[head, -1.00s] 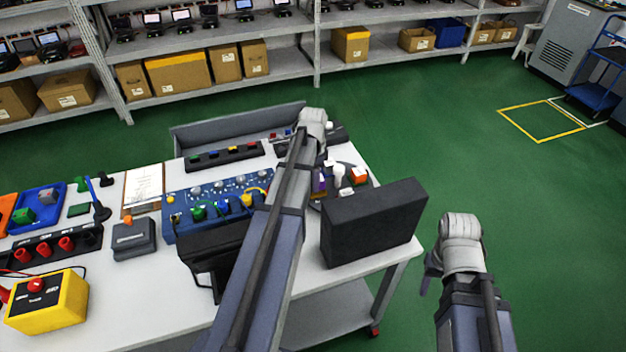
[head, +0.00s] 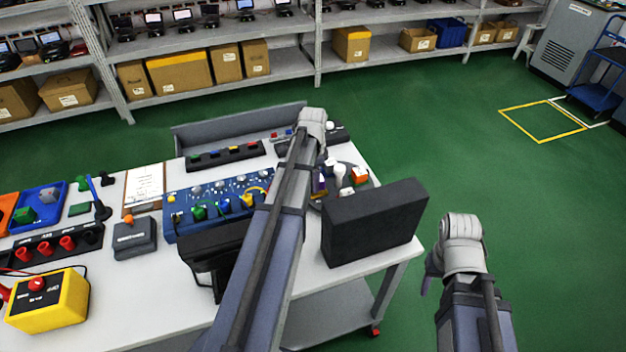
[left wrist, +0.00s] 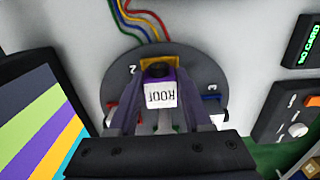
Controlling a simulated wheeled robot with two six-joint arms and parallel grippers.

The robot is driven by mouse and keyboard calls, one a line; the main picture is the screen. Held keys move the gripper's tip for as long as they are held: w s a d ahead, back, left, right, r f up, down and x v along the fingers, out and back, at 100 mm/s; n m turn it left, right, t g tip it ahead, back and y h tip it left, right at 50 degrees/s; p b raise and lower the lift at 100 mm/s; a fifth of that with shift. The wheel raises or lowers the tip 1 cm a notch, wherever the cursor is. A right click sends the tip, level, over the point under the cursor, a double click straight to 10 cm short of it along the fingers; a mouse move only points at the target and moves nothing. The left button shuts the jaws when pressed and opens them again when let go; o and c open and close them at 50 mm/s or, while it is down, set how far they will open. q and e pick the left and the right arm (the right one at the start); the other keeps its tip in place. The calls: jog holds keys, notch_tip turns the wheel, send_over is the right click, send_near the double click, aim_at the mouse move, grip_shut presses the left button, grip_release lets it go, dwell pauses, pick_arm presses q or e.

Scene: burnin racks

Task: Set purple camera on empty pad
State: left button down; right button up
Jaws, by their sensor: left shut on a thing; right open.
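The purple camera (left wrist: 160,78), a small block with a white face marked ROOF and a dark round lens, is between the fingers of my left gripper (left wrist: 160,108), which is shut on it. It is over a round grey plate (left wrist: 188,72) with the numbers 2 and 3. Red-and-white and blue-and-white parts show beside the fingers. In the head view the plate is partly hidden by my left arm and a black panel; a bit of purple (head: 318,184) shows beside the arm. Whether the camera touches the plate is unclear. My right gripper (head: 431,268) is open, off the table's right side.
The black panel (head: 374,222) stands at the table's right front corner. A blue board with knobs (head: 218,202) and a yellow box (head: 48,302) are to the left. In the left wrist view, coloured wires cross the plate's far edge and a striped screen (left wrist: 35,120) is at left.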

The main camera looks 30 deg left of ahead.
pick_arm(q)
jog(key=shift+f+b, duration=0.7)
jog(key=shift+b, duration=0.05)
jog(key=shift+c, duration=1.3)
grip_release()
notch_tip(320, 180, up, 8)
jog(key=p, duration=0.8)
jog(key=shift+f, duration=0.1)
